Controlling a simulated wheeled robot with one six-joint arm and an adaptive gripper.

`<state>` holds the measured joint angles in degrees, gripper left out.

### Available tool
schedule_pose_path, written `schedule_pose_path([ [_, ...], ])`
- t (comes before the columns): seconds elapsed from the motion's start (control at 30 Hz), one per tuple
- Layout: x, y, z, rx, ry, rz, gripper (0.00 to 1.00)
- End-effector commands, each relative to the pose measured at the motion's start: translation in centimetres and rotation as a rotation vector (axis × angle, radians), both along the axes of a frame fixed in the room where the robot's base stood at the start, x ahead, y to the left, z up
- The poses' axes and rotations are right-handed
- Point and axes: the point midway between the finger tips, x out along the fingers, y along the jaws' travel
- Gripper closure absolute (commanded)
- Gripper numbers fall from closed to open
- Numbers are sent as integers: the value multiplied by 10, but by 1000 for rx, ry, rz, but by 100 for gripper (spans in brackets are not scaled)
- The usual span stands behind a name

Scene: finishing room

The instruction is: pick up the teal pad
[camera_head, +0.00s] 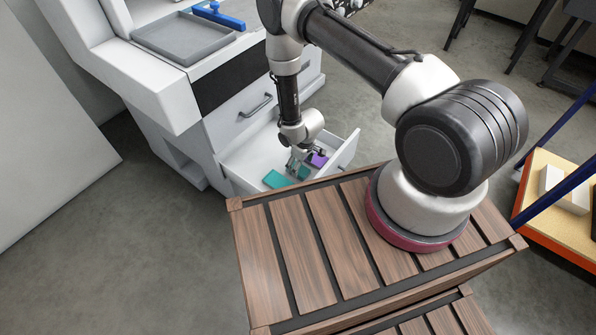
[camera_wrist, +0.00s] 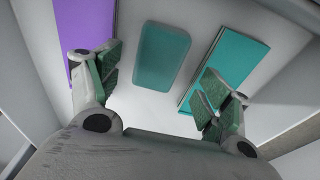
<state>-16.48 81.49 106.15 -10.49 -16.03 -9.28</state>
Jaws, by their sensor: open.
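In the wrist view a teal pad with rounded corners (camera_wrist: 162,55) lies on the white drawer floor, between and beyond the fingertips of my gripper (camera_wrist: 161,80). My gripper is open, with nothing between its fingers. A brighter teal flat rectangular piece (camera_wrist: 232,62) lies to the right, partly behind the right finger. In the head view my gripper (camera_head: 296,166) points down into the open drawer, and the bright teal piece (camera_head: 276,179) shows to its left. The rounded pad is mostly hidden there by my gripper.
A purple flat piece (camera_wrist: 90,25) lies at the left in the wrist view, close to the left finger. The white drawer (camera_head: 240,164) has walls around these pieces. A grey tray (camera_head: 185,38) and a blue tool (camera_head: 218,14) are on the cabinet top above.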

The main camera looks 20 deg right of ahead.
Motion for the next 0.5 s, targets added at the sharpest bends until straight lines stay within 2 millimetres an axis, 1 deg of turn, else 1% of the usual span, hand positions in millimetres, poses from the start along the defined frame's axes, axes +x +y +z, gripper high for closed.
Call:
schedule_pose_path([
  [0.03,1,-1,-9,-1,2,-1,21],
  [0.1,3,0,-21,-1,2,-1,21],
  [0.2,5,1,-32,0,1,-1,21],
  [0.3,5,2,-37,0,2,-1,21],
  [0.47,6,2,-37,0,1,-1,21],
  [0.5,6,2,-37,0,1,-1,23],
])
